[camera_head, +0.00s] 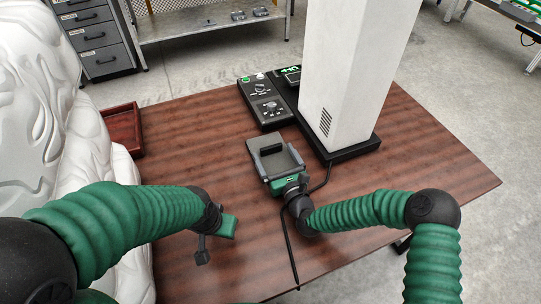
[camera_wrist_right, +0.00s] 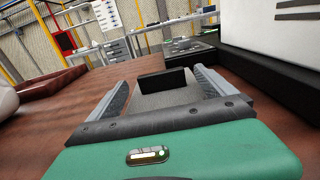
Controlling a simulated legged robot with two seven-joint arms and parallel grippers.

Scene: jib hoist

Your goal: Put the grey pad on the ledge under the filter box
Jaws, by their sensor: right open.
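The grey pad (camera_head: 262,140), a flat square plate with a black block on top, lies on the wooden table left of the tall white box. It also shows in the right wrist view (camera_wrist_right: 166,101). My right gripper (camera_head: 277,161) is open at the pad's near end, one finger along each side. Contact between fingers and pad cannot be told. The white box (camera_head: 352,60) with vent slots, perhaps the filter box, stands on a black base (camera_head: 350,150) that juts out below it. My left gripper (camera_head: 216,240) is low over the table's near left part, apart from the pad; its opening is unclear.
A black control box (camera_head: 265,103) with knobs sits behind the pad. A black cable (camera_head: 288,245) runs from the base past my right gripper to the near edge. A red tray (camera_head: 124,128) is at the table's left edge. The table (camera_head: 425,150) right of the base is bare.

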